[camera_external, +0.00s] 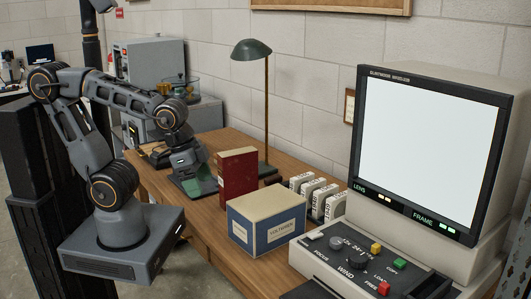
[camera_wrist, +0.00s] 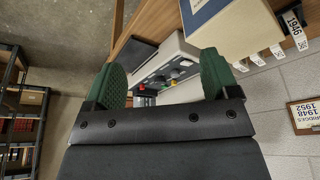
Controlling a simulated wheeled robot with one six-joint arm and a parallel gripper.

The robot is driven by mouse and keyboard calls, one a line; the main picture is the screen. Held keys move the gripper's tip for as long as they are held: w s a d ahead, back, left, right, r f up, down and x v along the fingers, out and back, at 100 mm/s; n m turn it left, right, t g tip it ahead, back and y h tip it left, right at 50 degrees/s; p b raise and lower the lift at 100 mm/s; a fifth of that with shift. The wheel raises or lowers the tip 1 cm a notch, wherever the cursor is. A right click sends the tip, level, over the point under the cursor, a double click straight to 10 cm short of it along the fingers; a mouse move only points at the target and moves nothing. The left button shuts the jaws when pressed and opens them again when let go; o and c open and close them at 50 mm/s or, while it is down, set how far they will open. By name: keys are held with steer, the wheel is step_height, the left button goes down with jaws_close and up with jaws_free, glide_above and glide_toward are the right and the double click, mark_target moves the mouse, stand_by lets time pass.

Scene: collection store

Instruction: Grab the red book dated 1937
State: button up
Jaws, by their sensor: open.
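A red book (camera_external: 238,174) stands upright on the wooden desk in the external view, behind a blue and cream box (camera_external: 267,222). I cannot read a date on it. It does not show in the wrist view. My gripper (camera_external: 203,181) is low over the desk, to the left of the red book and apart from it. In the wrist view my gripper (camera_wrist: 164,76) has its two green pads spread wide, with nothing held between them. The blue and cream box (camera_wrist: 222,25) shows there at the upper right.
Several white labelled boxes (camera_external: 318,193) stand behind the cream box. A large reader with a bright screen (camera_external: 428,150) and its control panel fill the desk's right end. A dark green lamp (camera_external: 253,50) stands behind the book. The desk's front edge is mostly clear.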

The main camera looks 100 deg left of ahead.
steer(key=w+a+f+n+t+y+b, duration=0.1)
steer(key=w+a+y+b, duration=0.1)
steer(key=a+b, duration=0.35)
steer(key=w+a+f+n+t+y+b, duration=0.1)
steer(key=w+a+t+b, duration=0.1)
steer(key=a, duration=0.6)
steer(key=s+a+r+m+t+y+b, duration=0.1)
steer(key=s+a+m+t+y+b, duration=0.2)
steer(key=s+a+m+y+b, duration=1.05)
steer(key=m+t+h+b, duration=0.4)
steer(key=m+h, duration=0.2)
steer(key=m, duration=1.1)
glide_toward(230, 158)
steer(key=s+f, duration=0.1)
steer(key=s, duration=0.2)
steer(key=x, duration=0.3)
steer(key=p+x, duration=0.1)
steer(key=x, duration=0.2)
steer(key=shift+w+a+f, duration=0.1)
steer(key=shift+a+f, duration=0.1)
steer(key=shift+a, duration=0.3)
steer(key=shift+b+x, duration=0.65)
steer(key=shift+x, duration=2.65)
steer(key=shift+r, duration=0.15)
